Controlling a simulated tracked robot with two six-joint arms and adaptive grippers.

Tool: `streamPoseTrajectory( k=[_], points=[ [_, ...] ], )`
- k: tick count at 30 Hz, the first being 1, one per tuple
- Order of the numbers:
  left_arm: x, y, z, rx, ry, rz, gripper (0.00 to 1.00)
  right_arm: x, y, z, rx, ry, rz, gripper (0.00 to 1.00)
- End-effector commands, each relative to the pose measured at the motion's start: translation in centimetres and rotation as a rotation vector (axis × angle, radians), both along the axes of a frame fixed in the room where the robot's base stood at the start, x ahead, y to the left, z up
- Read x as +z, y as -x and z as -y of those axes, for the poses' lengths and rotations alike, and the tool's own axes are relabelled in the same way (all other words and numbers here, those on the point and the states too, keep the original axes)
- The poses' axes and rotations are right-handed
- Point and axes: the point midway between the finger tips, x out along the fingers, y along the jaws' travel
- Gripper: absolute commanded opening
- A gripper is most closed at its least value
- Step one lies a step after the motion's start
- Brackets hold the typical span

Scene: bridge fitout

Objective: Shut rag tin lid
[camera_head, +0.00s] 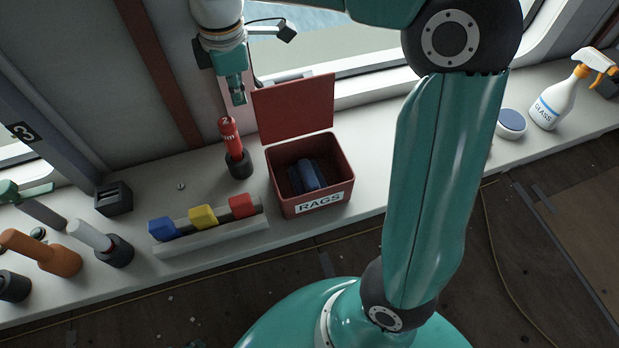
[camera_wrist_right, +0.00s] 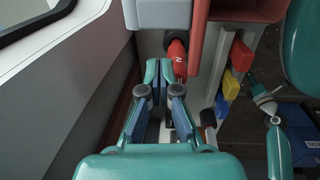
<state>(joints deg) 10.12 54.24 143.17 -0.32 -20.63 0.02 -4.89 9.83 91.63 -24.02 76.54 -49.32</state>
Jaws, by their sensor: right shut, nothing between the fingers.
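The rag tin (camera_head: 283,196) is a dark red box with a "RAGS" label, standing on the white ledge below the window. Its lid (camera_head: 293,108) stands open, roughly upright at the tin's back edge. A dark blue rag (camera_head: 308,175) lies inside. My right gripper (camera_head: 238,98) is shut and empty, pointing down just left of the raised lid and behind the tin. In the right wrist view its fingers (camera_wrist_right: 160,92) are close together, and part of the red tin (camera_wrist_right: 250,10) shows at the top. My left gripper is not in view.
A red marked tube (camera_head: 230,135) stands in a black holder just below my right gripper. Blue, yellow and red blocks (camera_head: 203,217) sit on a rail left of the tin. Several handled tools (camera_head: 45,252) stand far left. A spray bottle (camera_head: 555,100) stands far right.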

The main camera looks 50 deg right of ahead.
Motion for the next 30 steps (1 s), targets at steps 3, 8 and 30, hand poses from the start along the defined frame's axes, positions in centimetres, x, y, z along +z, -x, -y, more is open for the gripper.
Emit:
streamPoseTrajectory(
  k=[3, 8, 30],
  points=[
    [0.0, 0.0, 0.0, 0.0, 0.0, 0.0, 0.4, 0.0, 0.0, 0.0, 0.0, 0.0, 0.0, 0.0],
    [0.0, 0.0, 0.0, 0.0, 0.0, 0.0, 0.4, 0.0, 0.0, 0.0, 0.0, 0.0, 0.0, 0.0],
    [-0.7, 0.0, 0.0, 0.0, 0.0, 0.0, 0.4, 0.0, 1.9, -1.1, -0.001, 0.0, 0.0, 0.0]
  ],
)
